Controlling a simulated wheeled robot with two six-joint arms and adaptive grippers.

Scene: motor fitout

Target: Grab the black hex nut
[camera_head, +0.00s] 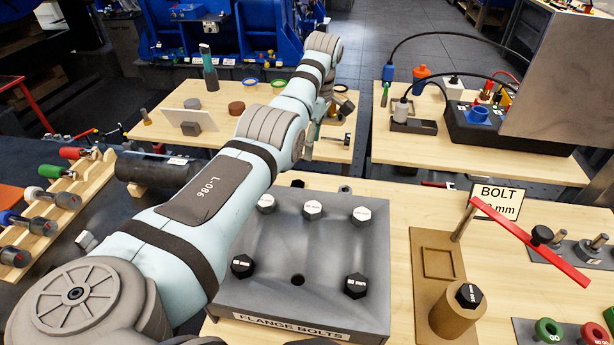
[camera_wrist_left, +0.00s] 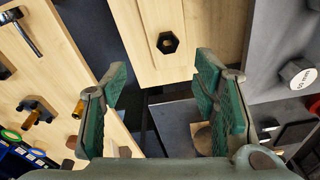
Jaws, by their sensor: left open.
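The black hex nut (camera_wrist_left: 168,43) lies flat on bare pale wood in the left wrist view, its hole facing up. It sits ahead of my left gripper (camera_wrist_left: 162,75), roughly in line with the gap between the fingers. The green-padded fingers are spread wide with nothing between them, and the nut is apart from them. In the head view my left gripper (camera_head: 318,128) is partly hidden behind my arm, beyond the flange block. A small dark thing (camera_head: 297,183) behind that block looks like the nut, but it is too small to be sure. My right gripper is not in view.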

